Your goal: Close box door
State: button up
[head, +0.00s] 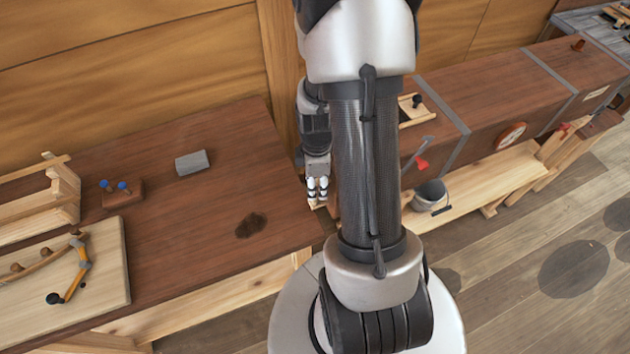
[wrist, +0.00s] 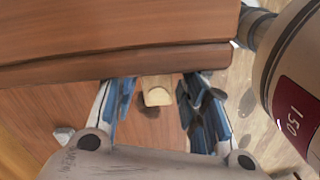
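A reddish-brown wooden panel (wrist: 120,50) fills the top of the wrist view, with a thick lower edge; it may be the box door. A pale wooden knob or handle (wrist: 158,97) sticks out just below that edge. My gripper (wrist: 162,112) has its two fingers apart, one on each side of the knob, with gaps visible. In the head view my gripper (head: 318,189) points down by the right end of the brown bench. My arm hides much of the area beside it, so I cannot tell there how far a door stands open.
The brown bench (head: 190,235) carries a grey block (head: 192,162), a blue-knobbed block (head: 122,194) and a pale board (head: 105,290). A long brown strapped case (head: 500,95) and a bucket (head: 431,195) stand right. A bottle-like object marked 150 (wrist: 295,80) is close on the right.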

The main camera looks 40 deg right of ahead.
jog(key=shift+s, duration=0.1)
notch_tip(320, 180, up, 12)
dwell(0.5)
dwell(0.4)
jog(key=shift+a+r, duration=0.1)
jog(key=shift+a, duration=0.1)
jog(key=s+a+r+m+t+b, duration=0.1)
jog(key=s+a+m+b, duration=0.3)
jog(key=a, duration=0.5)
jog(key=s+a+r+m+t+b, duration=0.2)
jog(key=s+a+m+t+b, duration=0.1)
jog(key=a+m+b, duration=0.3)
jog(key=s+a+b, duration=0.1)
jog(key=a+b, duration=0.1)
jog(key=shift+s+a+t+b, duration=0.15)
jog(key=shift+a+t+b, duration=0.15)
jog(key=shift+a, duration=0.05)
